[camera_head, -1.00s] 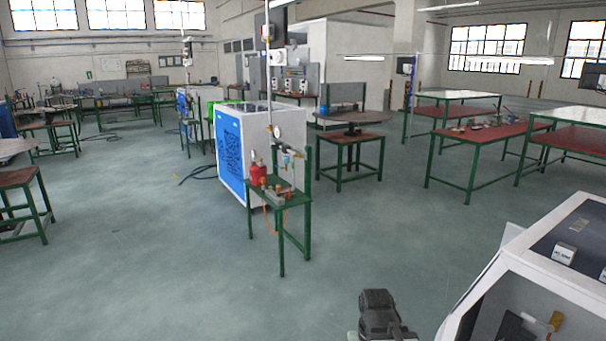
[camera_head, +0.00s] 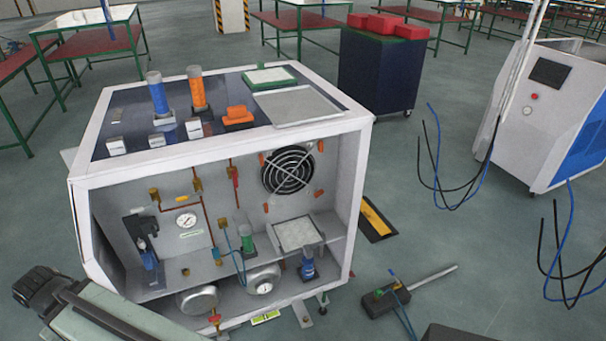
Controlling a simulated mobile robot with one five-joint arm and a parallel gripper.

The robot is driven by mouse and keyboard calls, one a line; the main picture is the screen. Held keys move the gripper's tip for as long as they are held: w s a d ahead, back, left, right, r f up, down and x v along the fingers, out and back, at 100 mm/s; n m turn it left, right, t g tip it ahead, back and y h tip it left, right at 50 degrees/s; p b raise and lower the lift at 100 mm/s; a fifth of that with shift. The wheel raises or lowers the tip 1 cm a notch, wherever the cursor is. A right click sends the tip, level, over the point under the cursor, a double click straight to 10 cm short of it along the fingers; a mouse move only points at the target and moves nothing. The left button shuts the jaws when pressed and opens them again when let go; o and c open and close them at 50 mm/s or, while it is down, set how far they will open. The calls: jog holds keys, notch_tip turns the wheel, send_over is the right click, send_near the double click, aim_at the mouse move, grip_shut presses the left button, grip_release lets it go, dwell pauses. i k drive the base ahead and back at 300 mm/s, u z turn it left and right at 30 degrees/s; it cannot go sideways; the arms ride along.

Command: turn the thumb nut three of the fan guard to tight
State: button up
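The fan guard (camera_head: 287,170) is a round dark grille on the back wall inside the open-fronted white generator cabinet (camera_head: 349,185). Small orange pieces sit around it, apparently the thumb nuts: upper left (camera_head: 262,159), upper right (camera_head: 321,146), lower right (camera_head: 319,193) and lower left (camera_head: 266,208). I cannot tell which is number three or how tight any is. Part of my arm shows at the lower left, in front of the cabinet's left side and well away from the fan guard. No gripper fingers are visible.
Pipes, a gauge (camera_head: 186,220), valves and two round tanks fill the cabinet's left and lower parts. A grey tray (camera_head: 298,105) lies on top. A black tool-like object (camera_head: 387,300) lies on the floor at right. Cables hang by the white-blue machine (camera_head: 540,110). Floor right of the cabinet is partly clear.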

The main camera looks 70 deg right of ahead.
aim_at(318, 192)
jog(key=z, duration=0.55)
jog(key=k, duration=0.85)
jog(key=z, duration=1.55)
jog(key=i, duration=1)
jog(key=u, duration=0.05)
